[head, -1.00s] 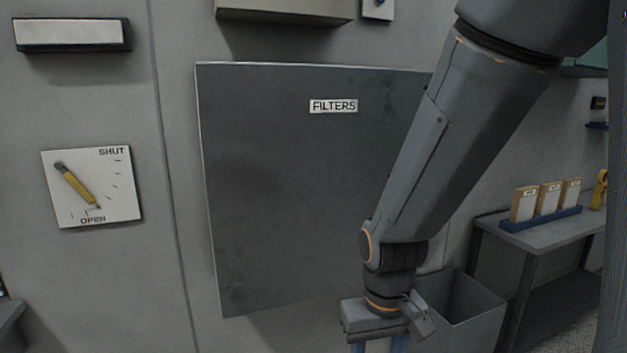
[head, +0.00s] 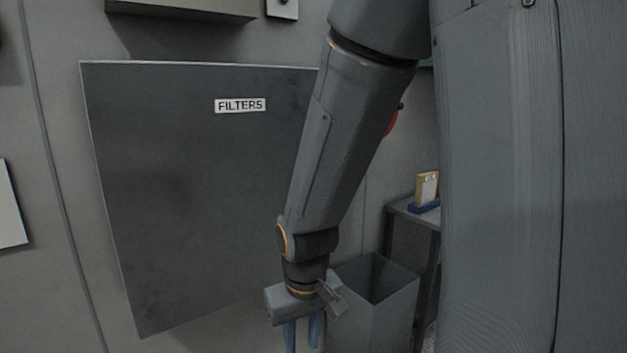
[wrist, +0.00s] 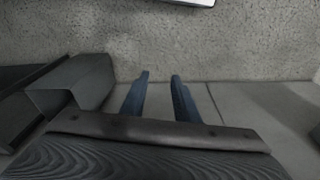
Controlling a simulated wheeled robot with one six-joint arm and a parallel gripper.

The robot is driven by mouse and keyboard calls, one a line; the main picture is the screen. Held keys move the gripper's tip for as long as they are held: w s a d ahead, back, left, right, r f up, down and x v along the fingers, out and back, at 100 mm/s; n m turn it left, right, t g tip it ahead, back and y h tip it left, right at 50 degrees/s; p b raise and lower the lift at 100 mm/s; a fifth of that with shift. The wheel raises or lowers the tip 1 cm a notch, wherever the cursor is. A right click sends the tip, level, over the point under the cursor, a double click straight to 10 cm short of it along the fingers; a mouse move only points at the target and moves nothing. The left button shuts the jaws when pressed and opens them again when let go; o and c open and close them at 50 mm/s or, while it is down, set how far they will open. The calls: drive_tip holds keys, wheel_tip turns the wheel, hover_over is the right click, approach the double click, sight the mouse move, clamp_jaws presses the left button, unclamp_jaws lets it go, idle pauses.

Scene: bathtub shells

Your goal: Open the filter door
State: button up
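The filter door is a flat dark grey panel (head: 190,190) with a white FILTERS label (head: 240,105). It fills the left middle of the head view, and my arm hides its right edge. I see no handle on the visible part, and I cannot tell whether it stands off the wall. My gripper (head: 303,335) points down, to the right of the panel's lower part in the picture. In the wrist view its two blue fingers (wrist: 158,90) are apart with nothing between them, above the floor.
A grey open bin (head: 375,300) stands on the floor just right of my gripper. A table (head: 415,220) with a boxed item in a blue rack (head: 427,190) is behind it. A ledge (head: 180,10) juts out above the panel. A white plate (head: 8,210) shows at the left edge.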

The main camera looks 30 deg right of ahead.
drive_tip(key=w+d+r+t+h+p, duration=0.1)
drive_tip(key=w+d+r+t, duration=0.15)
drive_tip(key=w+d, duration=0.35)
drive_tip(key=w+d+r+t+p, duration=0.1)
drive_tip(key=w+d+t, duration=0.25)
drive_tip(key=w, duration=0.45)
drive_tip(key=w+d+r+t+p, duration=0.2)
drive_tip(key=w+d+r+t, duration=0.3)
drive_tip(key=d+r, duration=0.35)
drive_tip(key=w+d+r+t+p, duration=0.1)
drive_tip(key=w+d+r+t, duration=0.5)
drive_tip(key=d, duration=0.3)
drive_tip(key=w+r+p, duration=0.1)
drive_tip(key=w+p, duration=0.1)
drive_tip(key=w, duration=0.5)
drive_tip(key=shift+w+g+y, duration=0.2)
drive_tip(key=shift+g+y, duration=0.2)
drive_tip(key=shift+d, duration=0.1)
clamp_jaws()
